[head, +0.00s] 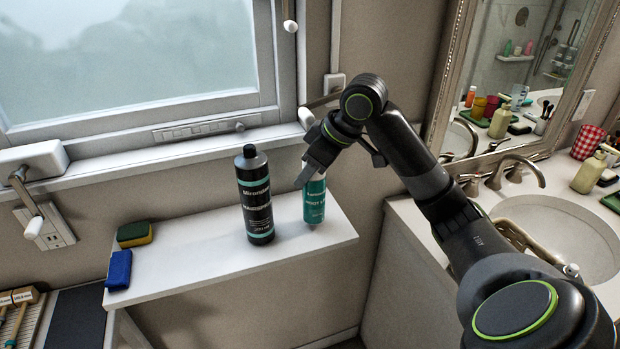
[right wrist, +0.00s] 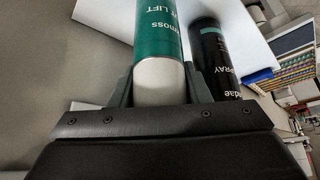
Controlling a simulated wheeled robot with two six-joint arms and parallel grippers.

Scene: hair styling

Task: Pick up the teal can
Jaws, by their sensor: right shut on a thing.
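The teal can (head: 314,203) is upright at the right end of the white shelf in the head view, its top hidden by my right gripper (head: 310,176). In the right wrist view the teal can (right wrist: 159,35) has a pale top that sits between the two fingers of my right gripper (right wrist: 158,90), which is shut on it. I cannot tell whether the can's base touches the shelf. My left gripper is not in view.
A black bottle (head: 255,200) stands close to the left of the can. The white shelf (head: 190,255) also bears a yellow-green sponge (head: 135,234) and a blue block (head: 119,270) at its left end. A sink counter (head: 440,245) with a faucet lies to the right.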

